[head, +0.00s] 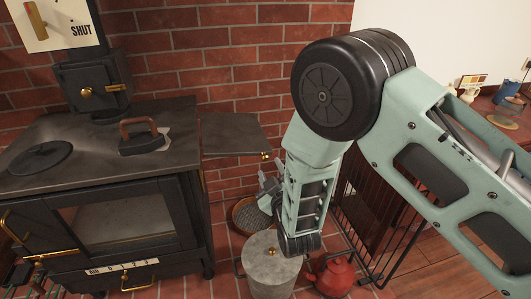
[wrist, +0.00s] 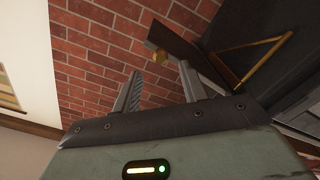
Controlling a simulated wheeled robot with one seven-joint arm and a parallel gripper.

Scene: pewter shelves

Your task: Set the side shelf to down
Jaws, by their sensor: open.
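The side shelf (head: 235,134) is a dark flat leaf on the right side of the black stove, standing out roughly level. A small brass knob (head: 266,156) sits at its front right corner. In the wrist view the shelf (wrist: 187,48) shows edge-on with the brass knob (wrist: 157,61) on it and a brass strut (wrist: 258,50) beneath. My gripper (head: 266,186) is just below the knob in the head view, partly hidden by my wrist. In the wrist view my gripper (wrist: 160,68) is open and empty, with the knob beyond and between its fingertips. They look apart from it.
The stove (head: 110,190) fills the left, with a flat iron (head: 143,138) on top. A grey lidded pot (head: 271,262), a red kettle (head: 332,275) and a round basket (head: 250,214) stand on the floor below. A brick wall (head: 235,60) is behind.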

